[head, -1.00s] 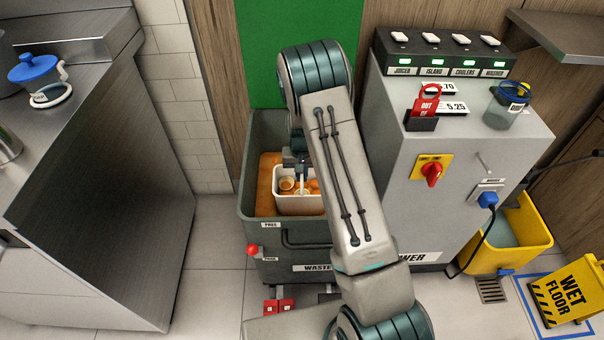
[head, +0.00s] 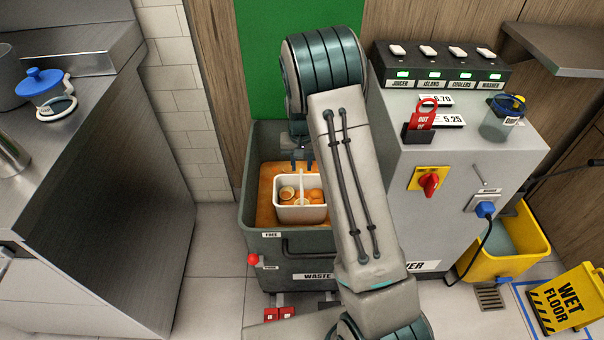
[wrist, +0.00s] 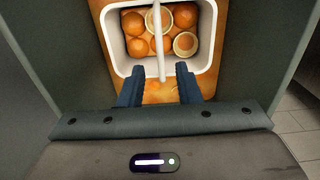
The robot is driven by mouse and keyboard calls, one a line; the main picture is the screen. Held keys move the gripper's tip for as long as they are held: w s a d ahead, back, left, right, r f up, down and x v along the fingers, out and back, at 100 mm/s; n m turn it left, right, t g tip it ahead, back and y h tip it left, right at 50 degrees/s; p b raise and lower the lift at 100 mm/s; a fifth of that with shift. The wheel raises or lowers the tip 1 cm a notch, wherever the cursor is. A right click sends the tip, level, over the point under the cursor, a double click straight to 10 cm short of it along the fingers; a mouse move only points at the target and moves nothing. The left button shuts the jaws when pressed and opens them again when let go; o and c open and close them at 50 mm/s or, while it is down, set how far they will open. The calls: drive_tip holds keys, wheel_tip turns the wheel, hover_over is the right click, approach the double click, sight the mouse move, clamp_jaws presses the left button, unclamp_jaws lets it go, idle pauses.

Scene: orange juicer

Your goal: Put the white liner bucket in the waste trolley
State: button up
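The white liner bucket (head: 300,214) sits inside the grey waste trolley (head: 292,245), on an orange surface, and looks upright. It holds several orange halves and peels; its pale handle (head: 301,184) stands up across the middle. My gripper (head: 303,167) is just above and behind the bucket, with its two fingers apart. In the wrist view the bucket (wrist: 112,48) is beyond the open fingertips (wrist: 158,72), and the lower end of the handle shows in the gap between them. Nothing is gripped. My arm hides the trolley's right side.
A grey cabinet (head: 455,190) with switches and a red knob stands close to the trolley's right. A steel counter (head: 110,190) is at the left. A yellow bucket (head: 520,240) and a wet floor sign (head: 565,300) are at the right. Tiled floor (head: 212,275) is clear left of the trolley.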

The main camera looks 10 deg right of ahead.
drive_tip(key=s+r, duration=0.5)
drive_tip(key=r, duration=0.6)
drive_tip(key=s+r+n+t, duration=0.1)
drive_tip(key=s+r, duration=0.3)
drive_tip(key=s, duration=0.8)
drive_tip(key=s+r+n, duration=0.1)
drive_tip(key=s+r, duration=0.4)
drive_tip(key=s, duration=0.7)
drive_tip(key=shift+s+d+r+t, duration=0.2)
drive_tip(key=shift+d+r+t, duration=0.1)
drive_tip(key=shift+t, duration=0.1)
